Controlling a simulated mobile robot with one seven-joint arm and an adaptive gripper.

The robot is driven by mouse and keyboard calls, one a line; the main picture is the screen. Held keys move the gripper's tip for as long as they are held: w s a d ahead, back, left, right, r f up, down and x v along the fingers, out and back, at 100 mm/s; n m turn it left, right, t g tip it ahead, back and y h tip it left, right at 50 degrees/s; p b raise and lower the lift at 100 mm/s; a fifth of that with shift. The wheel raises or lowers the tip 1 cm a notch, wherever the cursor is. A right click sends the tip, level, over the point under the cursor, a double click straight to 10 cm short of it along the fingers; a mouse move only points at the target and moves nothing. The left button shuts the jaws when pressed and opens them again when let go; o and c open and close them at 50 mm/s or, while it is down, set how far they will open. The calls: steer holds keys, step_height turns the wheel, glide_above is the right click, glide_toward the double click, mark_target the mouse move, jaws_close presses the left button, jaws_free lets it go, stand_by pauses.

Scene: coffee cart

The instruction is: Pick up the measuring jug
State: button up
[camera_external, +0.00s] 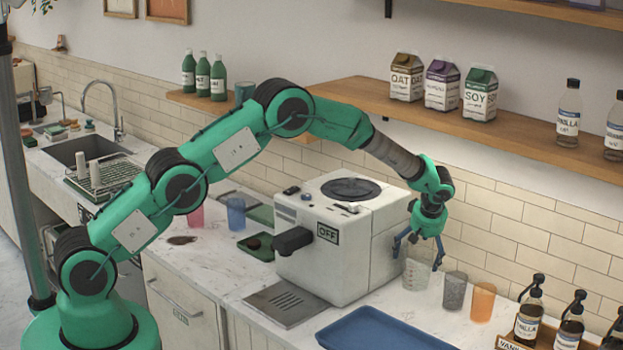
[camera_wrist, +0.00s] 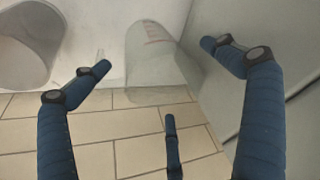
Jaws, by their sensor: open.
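The measuring jug (camera_external: 415,274) is a small clear vessel standing on the counter to the right of the white coffee machine. In the wrist view the jug (camera_wrist: 155,62) is see-through with reddish marks and lies in the space between my blue fingers. My gripper (camera_external: 417,261) is open and points down over the jug, its fingers spread to either side of it. In the wrist view the fingers of my gripper (camera_wrist: 155,70) show no clear contact with the jug. I cannot tell how far down around it they reach.
The coffee machine (camera_external: 340,240) stands close on the left. A grey cup (camera_external: 455,291) and an orange cup (camera_external: 482,302) stand close on the right. Syrup bottles (camera_external: 528,318) are further right. A blue tray (camera_external: 385,335) lies in front. A wooden shelf (camera_external: 440,118) runs above.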

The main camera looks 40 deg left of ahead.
steer(key=shift+w+a+f, duration=0.15)
steer(key=shift+f, duration=0.2)
stand_by(0.3)
steer(key=c, duration=1.7)
steer(key=shift+r, duration=0.1)
step_height(320, 180, up, 7)
steer(key=s, duration=0.1)
steer(key=s+d+b, duration=0.1)
steer(key=s+d, duration=0.1)
steer(key=s, duration=0.7)
steer(key=s+d+b, duration=0.1)
steer(key=s+d, duration=0.1)
steer(key=s, duration=0.7)
steer(key=shift+s+d, duration=0.25)
steer(key=shift+d, duration=0.1)
